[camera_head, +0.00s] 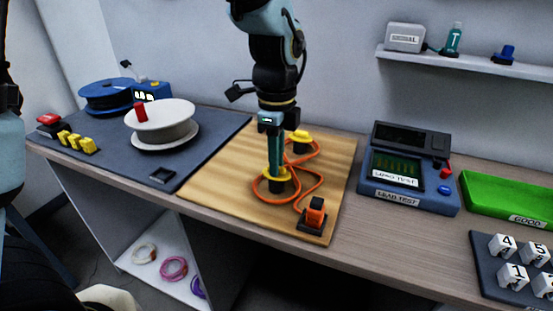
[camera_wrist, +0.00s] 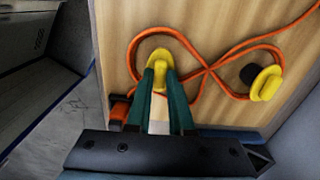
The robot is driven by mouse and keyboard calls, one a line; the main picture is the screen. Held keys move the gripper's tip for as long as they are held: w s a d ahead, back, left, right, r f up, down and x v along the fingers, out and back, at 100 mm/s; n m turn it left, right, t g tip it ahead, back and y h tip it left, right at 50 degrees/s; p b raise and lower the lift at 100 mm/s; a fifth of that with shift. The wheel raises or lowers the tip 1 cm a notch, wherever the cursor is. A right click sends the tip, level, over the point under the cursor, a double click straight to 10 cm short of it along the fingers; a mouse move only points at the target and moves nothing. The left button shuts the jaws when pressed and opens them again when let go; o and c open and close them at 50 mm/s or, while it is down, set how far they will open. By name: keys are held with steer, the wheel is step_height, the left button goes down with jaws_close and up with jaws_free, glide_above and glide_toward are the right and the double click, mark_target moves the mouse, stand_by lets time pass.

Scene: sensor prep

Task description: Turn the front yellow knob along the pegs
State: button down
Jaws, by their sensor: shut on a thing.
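The front yellow knob (camera_head: 269,174) sits low on the wooden board, on a dark round base (camera_head: 278,187). My gripper (camera_head: 277,168) points straight down onto it and is shut on it. In the wrist view the yellow knob (camera_wrist: 160,60) shows between the tips of my green fingers. The back yellow knob (camera_head: 300,135) stands farther back on the same board, apart from my gripper; it also shows at the right of the wrist view (camera_wrist: 266,84). An orange cable (camera_head: 309,186) loops around both pegs in a crossed path and runs to an orange plug block (camera_head: 315,213).
The wooden board (camera_head: 225,175) lies on the table. A blue tester box (camera_head: 415,193) stands at its right, with a green tray (camera_head: 510,200) beyond. A white spool (camera_head: 165,120) stands on a dark mat at the left. A wall shelf (camera_head: 460,62) is at the back right.

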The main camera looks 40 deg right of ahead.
steer(key=n+p, duration=0.1)
steer(key=n, duration=0.3)
steer(key=n+p, duration=0.1)
steer(key=n, duration=0.3)
steer(key=shift+n, duration=0.4)
steer(key=n, duration=0.4)
steer(key=n+p, duration=0.1)
steer(key=n, duration=0.3)
steer(key=shift+n, duration=0.6)
steer(key=c, duration=0.8)
jaws_free()
